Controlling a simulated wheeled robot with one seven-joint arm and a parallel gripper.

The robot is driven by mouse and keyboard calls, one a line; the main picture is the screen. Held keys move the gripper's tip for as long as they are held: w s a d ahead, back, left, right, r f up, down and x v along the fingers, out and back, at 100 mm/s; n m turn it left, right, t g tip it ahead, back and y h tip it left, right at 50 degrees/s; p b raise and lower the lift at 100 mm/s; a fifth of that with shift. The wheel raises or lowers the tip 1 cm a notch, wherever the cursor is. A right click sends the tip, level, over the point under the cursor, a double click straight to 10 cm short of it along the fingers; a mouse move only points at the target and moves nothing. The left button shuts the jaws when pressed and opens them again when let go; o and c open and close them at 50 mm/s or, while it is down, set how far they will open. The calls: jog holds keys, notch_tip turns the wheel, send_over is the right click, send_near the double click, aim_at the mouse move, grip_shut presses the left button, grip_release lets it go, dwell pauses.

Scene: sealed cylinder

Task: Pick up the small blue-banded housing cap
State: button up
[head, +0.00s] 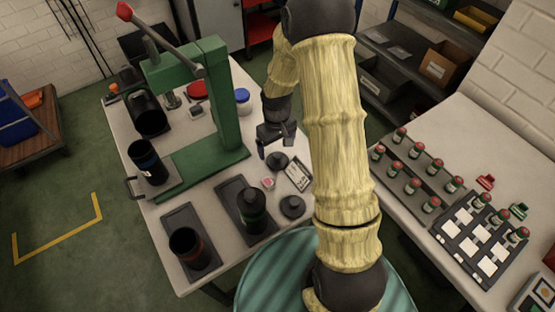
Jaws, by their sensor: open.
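My gripper (275,143) is open and empty, pointing down above the table near the green press. Just below it in the picture lies a small dark round cap (278,162) with a raised knob. A second dark cap (292,206) lies nearer the front edge. I cannot make out a blue band on either cap. A black cylinder with a blue band (149,163) stands upright with its top open at the press. A green-banded cylinder (253,210) with a dark top stands on a black tray, and a red-banded open cylinder (189,248) stands on another.
The green press (222,110) with its red-knobbed lever rises left of my gripper. A blue-lidded white jar (243,101) stands behind it. A white label card (299,175) lies by the caps. At right, another table (415,245) holds racks of small red-topped bottles.

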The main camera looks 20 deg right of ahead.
aim_at(278, 155)
jog(key=shift+s+f, duration=0.25)
jog(key=shift+f, duration=0.3)
jog(key=f+p, duration=0.1)
jog(key=f, duration=0.3)
jog(key=shift+s, duration=0.2)
jog(key=c, duration=1.1)
